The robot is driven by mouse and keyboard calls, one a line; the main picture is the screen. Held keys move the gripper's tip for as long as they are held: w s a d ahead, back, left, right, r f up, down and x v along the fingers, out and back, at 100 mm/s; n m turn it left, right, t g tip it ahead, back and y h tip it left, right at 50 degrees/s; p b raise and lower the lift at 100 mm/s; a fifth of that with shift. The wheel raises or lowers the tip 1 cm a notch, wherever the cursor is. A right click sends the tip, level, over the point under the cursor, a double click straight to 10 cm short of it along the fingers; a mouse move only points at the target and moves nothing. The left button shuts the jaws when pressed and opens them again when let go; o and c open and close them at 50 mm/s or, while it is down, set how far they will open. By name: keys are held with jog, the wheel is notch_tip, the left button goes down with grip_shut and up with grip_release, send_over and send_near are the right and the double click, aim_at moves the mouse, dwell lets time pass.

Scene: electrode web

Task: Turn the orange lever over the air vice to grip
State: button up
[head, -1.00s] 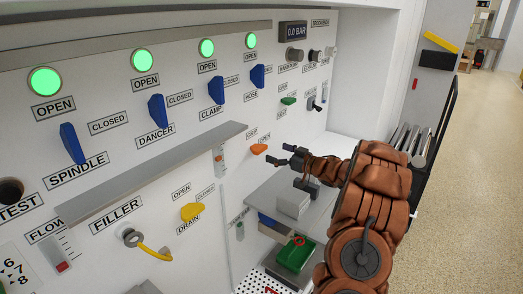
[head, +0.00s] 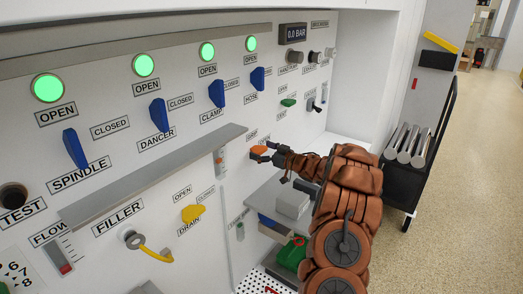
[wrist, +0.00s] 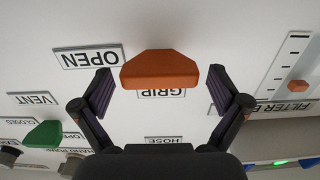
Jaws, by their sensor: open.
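The orange lever (head: 259,150) is on the white panel, at my gripper's tips in the head view. In the wrist view the orange lever (wrist: 160,70) lies between my gripper's two open fingers (wrist: 160,92), with a gap on each side. An OPEN label (wrist: 89,57) sits to its left there, and a GRIP label (wrist: 163,94), upside down, is partly covered by the lever. My gripper (head: 268,153) is open and empty in the head view, reaching the panel from the right. The air vice cannot be made out for certain; a grey block (head: 292,203) stands below my arm.
Blue levers (head: 217,93) line the panel at the upper left. A yellow drain lever (head: 193,214) and a grey ledge (head: 150,178) are to the left. A green lever (wrist: 44,134) is nearby. A dark cart (head: 415,150) stands at right, beside open floor.

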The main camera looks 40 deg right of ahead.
jog(key=shift+c, duration=0.4)
jog(key=c, duration=1.1)
jog(key=shift+f+b, duration=0.15)
jog(key=shift+b, duration=0.2)
jog(key=n+b, duration=0.2)
jog(key=b, duration=0.1)
jog(key=shift+f+n, duration=0.2)
jog(key=shift+n, duration=0.2)
jog(key=n+b, duration=0.2)
jog(key=b, duration=0.1)
jog(key=n+b, duration=0.3)
jog(key=b, duration=0.1)
jog(key=shift+s+a+f, duration=0.1)
jog(key=shift+a+f, duration=0.05)
jog(key=n+b, duration=0.7)
jog(key=b, duration=0.1)
jog(key=shift+a+f+n+b, duration=0.1)
jog(key=shift+n+b, duration=0.2)
jog(key=shift+b, duration=0.05)
jog(key=shift+r+n+b, duration=0.2)
jog(key=shift+n+b, duration=1.1)
jog(key=shift+b, duration=0.1)
